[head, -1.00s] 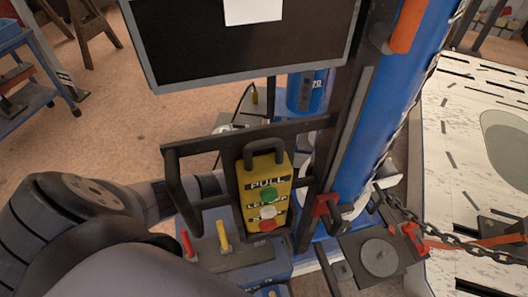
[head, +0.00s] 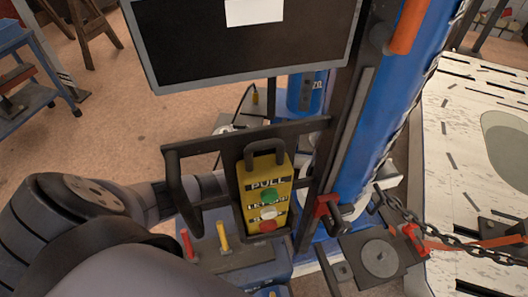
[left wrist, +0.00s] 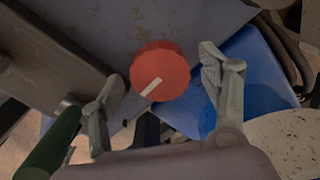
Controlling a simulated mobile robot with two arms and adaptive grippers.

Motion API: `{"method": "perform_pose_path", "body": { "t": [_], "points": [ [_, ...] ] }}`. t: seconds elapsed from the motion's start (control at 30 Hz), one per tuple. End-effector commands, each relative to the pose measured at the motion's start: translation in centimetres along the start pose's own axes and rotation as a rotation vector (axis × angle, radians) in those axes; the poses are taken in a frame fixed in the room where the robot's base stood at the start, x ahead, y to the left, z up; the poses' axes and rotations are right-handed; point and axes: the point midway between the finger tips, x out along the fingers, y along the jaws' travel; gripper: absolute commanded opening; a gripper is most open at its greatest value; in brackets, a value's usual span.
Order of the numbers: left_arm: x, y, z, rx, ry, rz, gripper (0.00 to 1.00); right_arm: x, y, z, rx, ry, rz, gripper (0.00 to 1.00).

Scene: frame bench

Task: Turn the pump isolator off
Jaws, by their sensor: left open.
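A red round knob (left wrist: 160,72) with a white pointer mark shows in the left wrist view and looks like the pump isolator. Its mark slants from lower left to upper right. My left gripper (left wrist: 162,68) is open, with one finger on each side of the knob. Gaps show between the fingers and the knob, so it is not gripped. In the head view my left arm comes in from the left and passes behind the dark frame. The gripper and knob are hidden there. My right gripper is in neither view.
A yellow pendant (head: 266,188) with green, white and red buttons hangs on a dark frame (head: 172,160). Red (head: 187,245) and yellow (head: 223,236) levers stand below. A blue column (head: 385,110), chain (head: 460,244) and dark screen (head: 240,50) are close by.

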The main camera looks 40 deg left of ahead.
Motion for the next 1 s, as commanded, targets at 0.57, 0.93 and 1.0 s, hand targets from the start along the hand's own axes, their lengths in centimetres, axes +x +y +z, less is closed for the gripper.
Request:
{"method": "perform_pose_path", "body": {
  "t": [0.57, 0.93, 1.0],
  "points": [
    [-9.3, -0.1, 0.1, 0.000, 0.000, -0.004, 0.69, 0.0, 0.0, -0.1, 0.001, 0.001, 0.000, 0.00],
    [-11.9, -0.1, 0.1, -0.001, -0.001, -0.001, 0.69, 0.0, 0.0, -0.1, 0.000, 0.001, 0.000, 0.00],
    [-11.9, -0.1, 0.1, -0.001, -0.001, -0.001, 0.69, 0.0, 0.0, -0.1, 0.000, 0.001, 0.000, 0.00]
  ]
}}
